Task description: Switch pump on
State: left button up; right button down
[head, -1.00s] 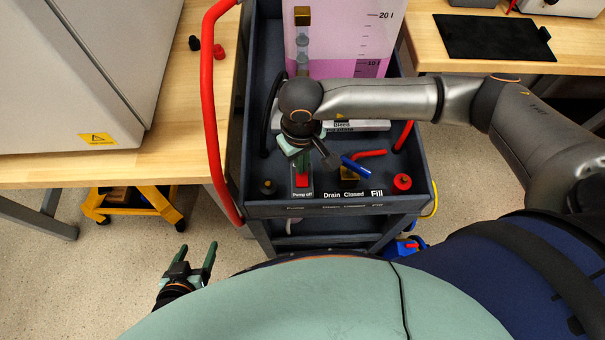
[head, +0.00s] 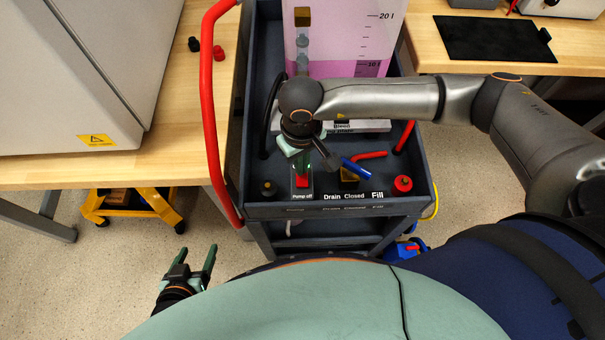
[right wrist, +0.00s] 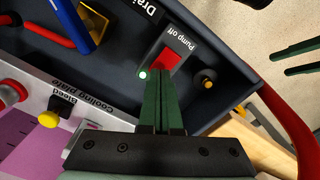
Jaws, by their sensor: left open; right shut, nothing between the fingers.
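The pump switch is a red rocker (head: 302,183) on a small grey panel labelled "Pump off" at the cart's front edge. In the right wrist view the red rocker (right wrist: 165,63) lies right at my right fingertips, and a small green light (right wrist: 142,74) glows beside it. My right gripper (head: 302,170) is shut and empty, pointing down with its fingers over the rear part of the switch; it also shows in the right wrist view (right wrist: 159,80). The fingers hide part of the rocker, so contact is unclear. My left gripper (head: 197,263) is open and empty, low left above the floor.
A blue-handled valve lever (head: 356,168) stands right of the switch, near the labels Drain, Closed and Fill. A black-and-brass fitting (head: 268,188) is left of it, a red cap (head: 403,184) further right.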

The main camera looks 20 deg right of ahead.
notch_tip(320, 180, up, 6)
jog(key=shift+p, duration=1.15)
